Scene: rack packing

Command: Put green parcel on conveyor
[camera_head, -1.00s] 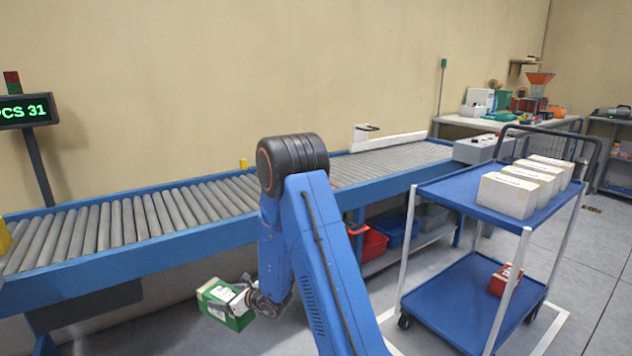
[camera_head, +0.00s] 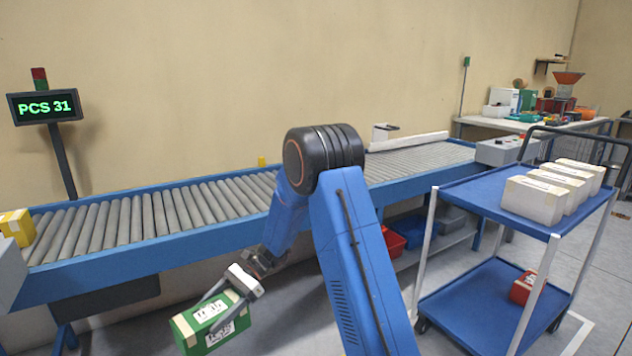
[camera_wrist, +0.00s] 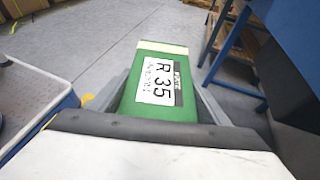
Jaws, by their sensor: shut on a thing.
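The green parcel (camera_head: 186,328) is a green box with white labels. My gripper (camera_head: 225,306) is shut on it and holds it in the air, tilted, in front of the conveyor and below the height of its rollers. In the wrist view the parcel (camera_wrist: 150,108) lies between the fingers, its label reading "R 35". The roller conveyor (camera_head: 140,212), with blue side rails, runs along the wall behind my arm. The stretch of rollers behind the parcel is bare. My arm hides part of the conveyor's middle.
A yellow box (camera_head: 17,228) sits at the conveyor's left end, below a "PCS 31" display (camera_head: 46,107). Red and blue bins stand under the conveyor.

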